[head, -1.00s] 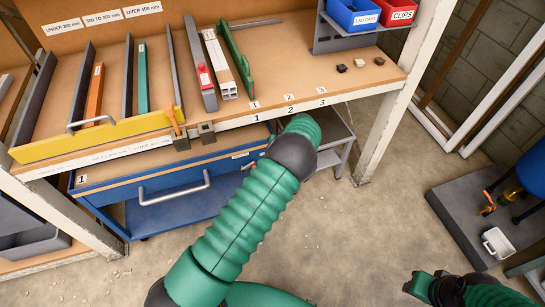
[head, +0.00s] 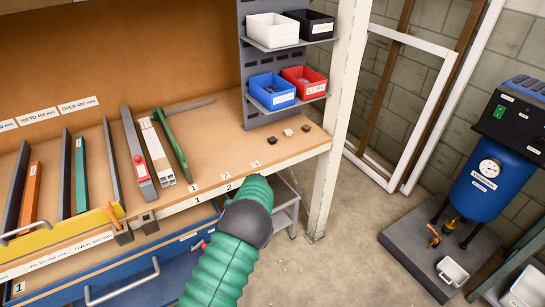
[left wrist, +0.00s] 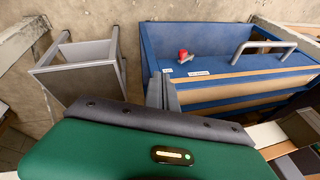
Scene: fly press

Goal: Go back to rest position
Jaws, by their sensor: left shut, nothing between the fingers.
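My left arm, green and ribbed with a dark joint, rises from the bottom middle of the head view. Its far end is in front of the bench edge, just below the numbers 2 and 3, and the fingers are hidden there. In the left wrist view my left gripper (left wrist: 163,92) shows as narrow grey fingers beyond the green and dark housing. It is shut and empty, with the blue drawer cabinet (left wrist: 215,62) close beyond it. My right gripper is in neither current view.
The wooden bench (head: 215,115) holds metal bars, a yellow-fronted rack (head: 60,245) and small blocks. Blue (head: 271,92) and red bins (head: 304,80) sit on a grey panel. A white post (head: 335,130) stands right of the bench. A blue tank (head: 483,185) stands farther right, with open floor between.

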